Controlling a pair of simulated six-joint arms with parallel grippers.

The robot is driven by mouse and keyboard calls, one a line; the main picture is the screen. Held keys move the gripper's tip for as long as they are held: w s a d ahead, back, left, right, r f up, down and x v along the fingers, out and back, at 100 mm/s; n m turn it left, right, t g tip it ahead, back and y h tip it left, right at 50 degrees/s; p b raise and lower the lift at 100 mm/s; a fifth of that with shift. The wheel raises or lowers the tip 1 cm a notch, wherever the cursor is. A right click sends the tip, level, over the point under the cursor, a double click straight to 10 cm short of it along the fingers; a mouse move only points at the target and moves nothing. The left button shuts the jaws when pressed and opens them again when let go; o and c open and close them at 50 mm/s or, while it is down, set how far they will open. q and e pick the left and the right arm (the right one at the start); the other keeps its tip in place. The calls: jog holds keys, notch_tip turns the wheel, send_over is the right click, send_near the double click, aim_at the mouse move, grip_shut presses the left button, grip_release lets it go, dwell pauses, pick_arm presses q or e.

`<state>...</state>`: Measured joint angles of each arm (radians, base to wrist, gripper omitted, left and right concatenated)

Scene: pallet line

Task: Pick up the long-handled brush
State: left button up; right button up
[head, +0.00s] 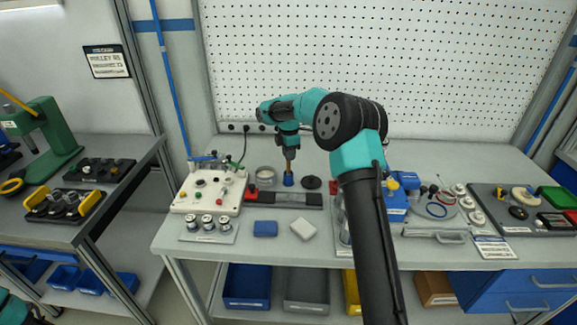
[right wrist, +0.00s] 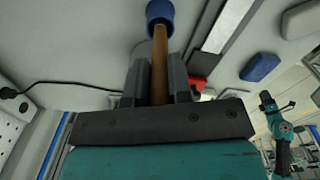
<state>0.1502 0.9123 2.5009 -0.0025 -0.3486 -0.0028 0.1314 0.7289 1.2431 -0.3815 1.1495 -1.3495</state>
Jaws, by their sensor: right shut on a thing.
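The long-handled brush has a wooden handle and a blue head (head: 289,179). My right gripper (head: 290,152) points down over the middle of the bench and is shut on the handle. In the right wrist view, the wooden handle (right wrist: 160,62) lies between the two dark fingers (right wrist: 158,88), with the blue head (right wrist: 160,13) beyond the tips. The head is low over the bench; I cannot tell whether it touches. A teal and black arm, likely my left, shows small at the right of the right wrist view; its gripper is too small to read.
A clear round dish (head: 265,172) and a black disc (head: 311,183) flank the brush. A control box (head: 208,192) stands left; a dark bar (head: 290,200) lies in front. Nearer are a blue block (head: 265,228) and a white block (head: 303,229). A pegboard (head: 400,70) rises behind.

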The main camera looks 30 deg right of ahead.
grip_shut()
jog(key=shift+r, duration=0.15)
notch_tip(320, 180, up, 10)
jog(key=shift+f, duration=0.1)
dwell(2.1)
